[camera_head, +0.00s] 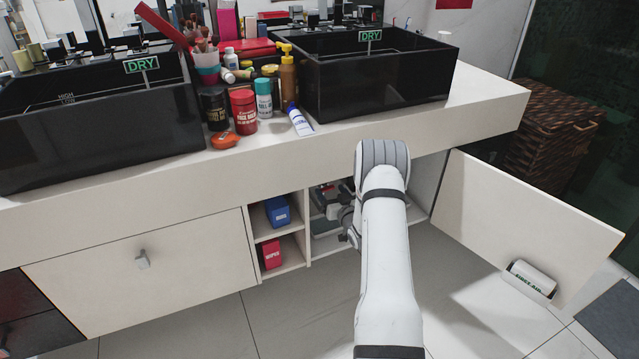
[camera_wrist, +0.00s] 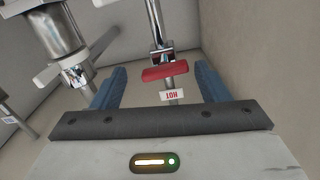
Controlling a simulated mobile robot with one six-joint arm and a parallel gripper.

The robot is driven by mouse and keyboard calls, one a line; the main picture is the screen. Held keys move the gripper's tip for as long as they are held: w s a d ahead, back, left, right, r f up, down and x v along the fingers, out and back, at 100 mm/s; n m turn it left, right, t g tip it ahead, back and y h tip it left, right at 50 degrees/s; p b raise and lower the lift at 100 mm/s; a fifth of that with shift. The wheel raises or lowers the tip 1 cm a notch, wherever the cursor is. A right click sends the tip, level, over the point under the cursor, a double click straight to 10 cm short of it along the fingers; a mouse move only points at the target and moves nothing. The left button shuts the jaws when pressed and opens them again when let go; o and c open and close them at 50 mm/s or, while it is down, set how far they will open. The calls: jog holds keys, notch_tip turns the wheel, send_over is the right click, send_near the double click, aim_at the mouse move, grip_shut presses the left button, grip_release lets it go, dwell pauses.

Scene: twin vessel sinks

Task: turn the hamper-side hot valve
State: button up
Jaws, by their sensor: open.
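The hot valve has a red bar handle (camera_wrist: 166,72) on a chrome vertical pipe, with a white tag reading HOT (camera_wrist: 172,95) beside it, upside down in the wrist view. My gripper (camera_wrist: 158,82) is open. Its two blue fingers stand on either side of the red handle, with gaps on both sides and no visible contact. In the head view my gripper (camera_head: 347,222) is inside the open cabinet under the right sink, partly hidden by my arm. The wicker hamper (camera_head: 553,135) stands right of this cabinet. The valve cannot be made out in the head view.
Shelves with a blue box (camera_head: 277,211) and a red box (camera_head: 271,253) lie left.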

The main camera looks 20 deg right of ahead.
aim_at(326, 188)
jog(key=w, duration=0.2)
jog(key=w+b, duration=0.1)
jog(key=w, duration=0.2)
jog(key=shift+w+a, duration=0.35)
jog(key=shift+w, duration=0.05)
jog(key=shift+c, duration=0.6)
jog(key=c, duration=0.8)
jog(key=shift+c, duration=0.2)
jog(key=shift+b, duration=0.35)
jog(key=shift+m, duration=0.5)
jog(key=o, duration=1)
jog(key=shift+c, duration=0.2)
jog(key=shift+s, duration=0.1)
